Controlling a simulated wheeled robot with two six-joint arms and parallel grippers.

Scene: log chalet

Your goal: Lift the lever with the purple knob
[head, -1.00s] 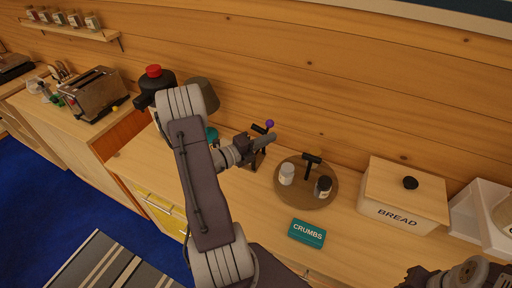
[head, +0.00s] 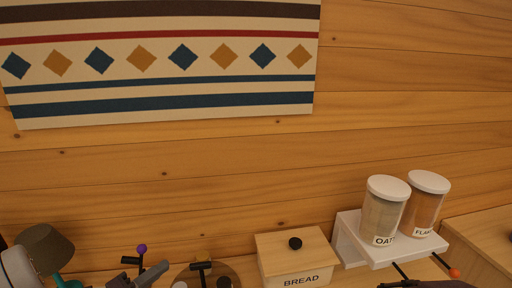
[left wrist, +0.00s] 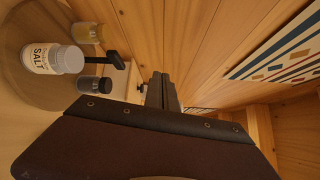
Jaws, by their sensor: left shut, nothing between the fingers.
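The purple knob (head: 142,248) shows at the lower left of the head view, on top of a short dark stem. A black crosspiece sits just left of the stem. The lower part of the lever and its base are hidden by my left gripper and the frame edge. My left gripper (head: 163,267) is shut and empty, just right of and below the knob; I cannot tell whether it touches the lever. Its fingers (left wrist: 163,92) also show in the left wrist view, where the knob is not visible. A dark part of my right gripper (head: 428,284) shows at the bottom edge, its jaws unclear.
A round wooden tray (left wrist: 28,82) holds a salt jar (left wrist: 52,58) and other jars. The bread box (head: 296,258) stands right of it. A white shelf (head: 348,240) bears two canisters, with an orange knob (head: 454,273) nearby. A brown lampshade (head: 46,248) is at left.

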